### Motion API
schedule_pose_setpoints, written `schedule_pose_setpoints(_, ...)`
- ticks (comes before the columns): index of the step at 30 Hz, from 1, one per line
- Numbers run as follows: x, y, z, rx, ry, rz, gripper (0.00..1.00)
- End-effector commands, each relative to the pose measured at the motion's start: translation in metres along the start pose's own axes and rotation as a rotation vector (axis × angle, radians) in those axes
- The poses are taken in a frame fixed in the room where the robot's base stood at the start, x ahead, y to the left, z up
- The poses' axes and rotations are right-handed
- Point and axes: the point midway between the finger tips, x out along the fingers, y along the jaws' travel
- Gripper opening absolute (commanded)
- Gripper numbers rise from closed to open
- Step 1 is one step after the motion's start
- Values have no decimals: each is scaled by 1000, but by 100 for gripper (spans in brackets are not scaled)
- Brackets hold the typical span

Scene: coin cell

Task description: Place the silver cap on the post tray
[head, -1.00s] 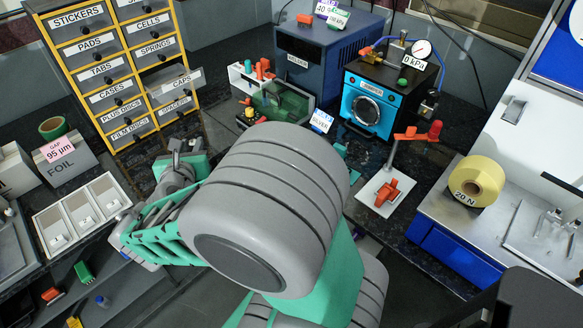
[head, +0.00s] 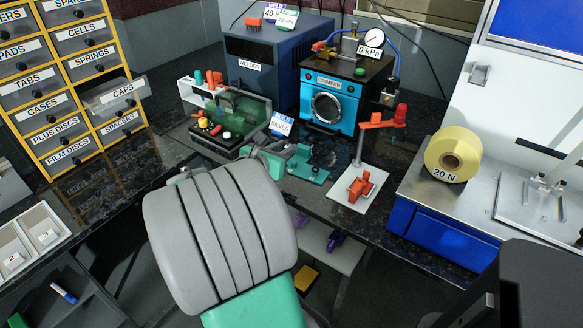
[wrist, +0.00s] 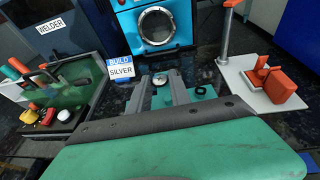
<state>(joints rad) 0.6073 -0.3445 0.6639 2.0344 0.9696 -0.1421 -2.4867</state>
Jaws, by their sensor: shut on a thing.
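The silver cap (wrist: 160,78) shows as a small pale round piece between the fingertips of my gripper (wrist: 161,84) in the wrist view. My gripper is shut on it. A small teal tray (head: 311,176), which I take to be the post tray, lies on the dark bench in front of the crimper, and my gripper (head: 284,153) is at its left side. A dark ring (wrist: 203,91) shows on the tray, right of my fingers. I cannot tell whether the cap touches the tray.
The blue crimper (head: 340,105) stands behind the tray. A "BUILD SILVER" sign (head: 282,124) stands close to my gripper. The green-lidded box (head: 240,112) is at left. A white plate (head: 372,185) with an orange piece and a post is at right. The drawer cabinet (head: 60,70) has its CAPS drawer open.

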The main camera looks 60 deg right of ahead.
Motion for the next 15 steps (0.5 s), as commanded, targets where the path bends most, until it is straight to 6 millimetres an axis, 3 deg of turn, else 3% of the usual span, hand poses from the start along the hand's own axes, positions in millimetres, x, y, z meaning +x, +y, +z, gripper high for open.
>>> schedule_pose_setpoints(1, 14, -3, -14, -3, 3, -6, 11)
schedule_pose_setpoints(4, 30, -2, -23, -1, 1, -3, 11)
schedule_pose_setpoints(10, 50, -3, -36, -3, 3, -2, 11)
schedule_pose_setpoints(15, 56, -2, -63, -3, 2, 2, 11)
